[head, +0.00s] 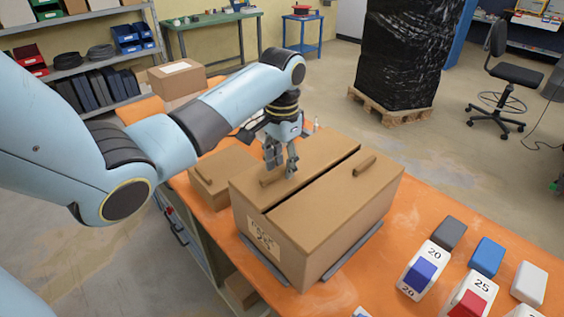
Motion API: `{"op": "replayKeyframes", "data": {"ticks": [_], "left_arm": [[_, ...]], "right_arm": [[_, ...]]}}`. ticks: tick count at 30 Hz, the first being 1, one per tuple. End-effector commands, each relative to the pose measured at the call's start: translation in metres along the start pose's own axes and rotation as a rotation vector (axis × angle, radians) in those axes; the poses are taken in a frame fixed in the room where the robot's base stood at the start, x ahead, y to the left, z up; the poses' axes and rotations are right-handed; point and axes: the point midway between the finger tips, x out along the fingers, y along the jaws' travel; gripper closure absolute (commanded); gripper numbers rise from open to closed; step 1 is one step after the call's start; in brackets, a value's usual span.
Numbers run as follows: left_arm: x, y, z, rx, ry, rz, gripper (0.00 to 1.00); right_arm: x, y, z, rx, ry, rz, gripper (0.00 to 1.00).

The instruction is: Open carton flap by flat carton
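A large brown carton (300,235) stands on the orange table with a label on its front side. Its top has two flaps with a dark slit between them. The near right flap (335,195) and the far left flap (315,150) each carry a small brown bar handle; both flaps look closed. A lower, flat carton (226,168) stands just left of it. My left gripper (282,168) points down over the left flap, fingers apart, at that flap's handle (270,181). I cannot tell whether the fingers touch the handle. My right gripper is out of view.
The large carton sits between grey rails (352,252) on the orange table (405,215). Several coloured blocks and numbered socket boxes (417,270) stand at the right front. Another box (177,77) is behind my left arm.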

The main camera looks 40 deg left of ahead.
Motion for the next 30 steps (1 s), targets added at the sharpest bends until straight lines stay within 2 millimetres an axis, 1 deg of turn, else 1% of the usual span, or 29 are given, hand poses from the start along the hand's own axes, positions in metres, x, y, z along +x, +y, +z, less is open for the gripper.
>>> {"op": "replayKeyframes", "data": {"ticks": [3, 9, 11, 15, 18, 30], "left_arm": [[0.0041, 0.0002, 0.0001, 0.000, 0.000, 0.000, 0.63], [0.0044, 0.0001, 0.0001, 0.000, 0.000, -0.001, 0.63], [0.0043, 0.0001, 0.0001, 0.000, 0.000, -0.001, 0.70], [0.0041, 0.0001, 0.0001, 0.000, 0.000, -0.001, 0.88], [0.0040, 0.0000, 0.0001, 0.000, 0.001, -0.001, 1.00], [0.0038, -0.0001, -0.0005, 0.000, 0.001, 0.000, 1.00]], "right_arm": [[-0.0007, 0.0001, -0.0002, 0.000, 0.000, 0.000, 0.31], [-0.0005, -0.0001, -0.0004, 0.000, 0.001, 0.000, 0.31], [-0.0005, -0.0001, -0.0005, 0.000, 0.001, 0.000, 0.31], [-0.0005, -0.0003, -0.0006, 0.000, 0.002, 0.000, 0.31], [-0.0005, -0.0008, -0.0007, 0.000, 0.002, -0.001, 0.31], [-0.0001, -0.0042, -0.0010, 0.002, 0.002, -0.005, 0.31]]}}
